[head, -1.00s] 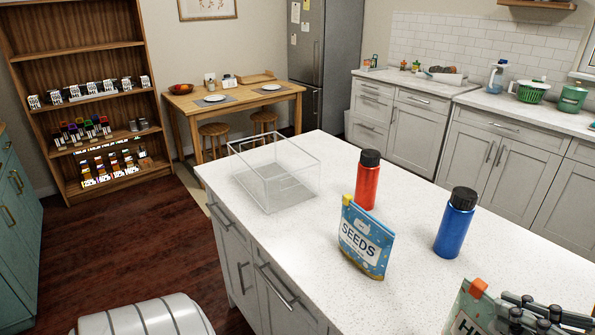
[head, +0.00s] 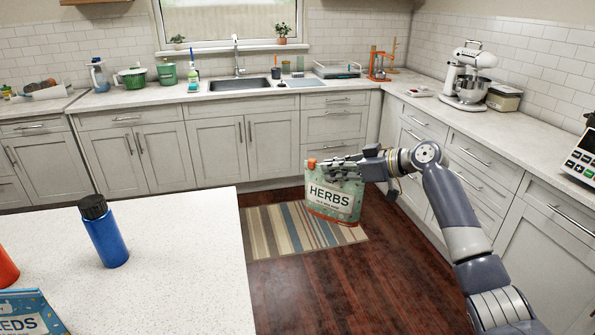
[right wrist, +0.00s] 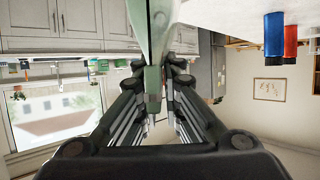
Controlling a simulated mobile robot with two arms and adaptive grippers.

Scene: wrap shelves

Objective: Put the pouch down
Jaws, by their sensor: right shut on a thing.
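A green and cream HERBS pouch (head: 333,203) with an orange cap hangs upright in my right gripper (head: 338,170). The gripper is shut on its upper part. In the head view the pouch shows against the floor and striped rug, right of the white island top (head: 175,262) and apart from it. In the right wrist view the pouch (right wrist: 153,35) shows edge-on between the fingers (right wrist: 155,90). My left gripper is not in view.
A blue bottle (head: 104,232) stands on the island. A red bottle (head: 6,268) and a blue SEEDS pouch (head: 28,315) are cut off at the left. The island top right of the blue bottle is clear. Counters with a sink (head: 240,84) line the walls.

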